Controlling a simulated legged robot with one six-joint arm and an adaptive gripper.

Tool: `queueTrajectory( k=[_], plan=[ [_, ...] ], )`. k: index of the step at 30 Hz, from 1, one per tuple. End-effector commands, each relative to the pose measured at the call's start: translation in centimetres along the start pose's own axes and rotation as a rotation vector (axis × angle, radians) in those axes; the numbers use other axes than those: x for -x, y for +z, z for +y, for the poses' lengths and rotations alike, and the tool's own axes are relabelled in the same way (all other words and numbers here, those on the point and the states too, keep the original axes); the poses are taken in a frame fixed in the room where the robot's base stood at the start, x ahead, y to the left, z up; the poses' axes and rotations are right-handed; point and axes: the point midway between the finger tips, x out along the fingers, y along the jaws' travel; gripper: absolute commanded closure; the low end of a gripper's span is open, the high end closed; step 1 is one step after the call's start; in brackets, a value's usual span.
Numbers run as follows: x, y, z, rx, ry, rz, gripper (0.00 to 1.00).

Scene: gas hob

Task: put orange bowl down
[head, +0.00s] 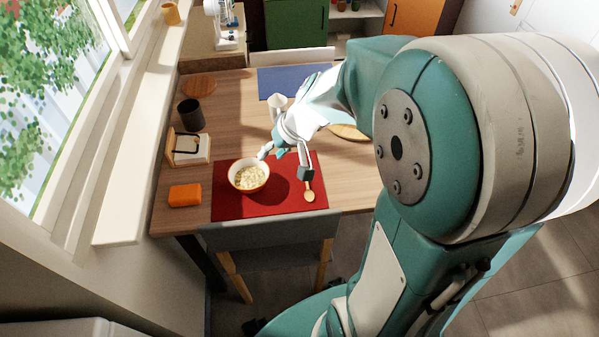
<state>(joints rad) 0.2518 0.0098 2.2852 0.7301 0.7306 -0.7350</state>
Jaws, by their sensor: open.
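The orange bowl (249,176) stands upright on the red placemat (232,208) on the wooden table. It has a pale inside with light, lumpy food in it. My gripper (284,163) is open, just right of the bowl and a little above the mat. One finger reaches close to the bowl's right rim; I cannot tell whether it touches. The other finger, with a dark tip, hangs farther right, over the mat near the wooden spoon.
A wooden spoon (309,192) lies on the mat's right part. An orange block (185,194), a napkin holder (187,148), a dark cup (191,114) and a white mug (277,104) stand around. A chair (270,232) is at the near edge.

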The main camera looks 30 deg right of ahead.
Motion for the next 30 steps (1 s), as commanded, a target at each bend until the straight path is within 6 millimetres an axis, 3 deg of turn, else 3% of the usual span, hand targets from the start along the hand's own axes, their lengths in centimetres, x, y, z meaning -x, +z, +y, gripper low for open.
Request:
queueTrajectory(
  k=[1, 6, 16, 21, 30],
  plan=[
    [1.4, 0.7, -1.3, 0.030, 0.018, 0.003, 0.51],
    [5.4, 3.6, -4.1, 0.087, 0.099, 0.003, 0.51],
    [12.1, 9.6, -6.0, 0.144, 0.297, 0.088, 0.51],
    [13.9, 11.3, -5.8, 0.142, 0.363, 0.136, 0.51],
    [14.2, 11.6, -5.7, 0.138, 0.377, 0.146, 0.51]
  ],
)
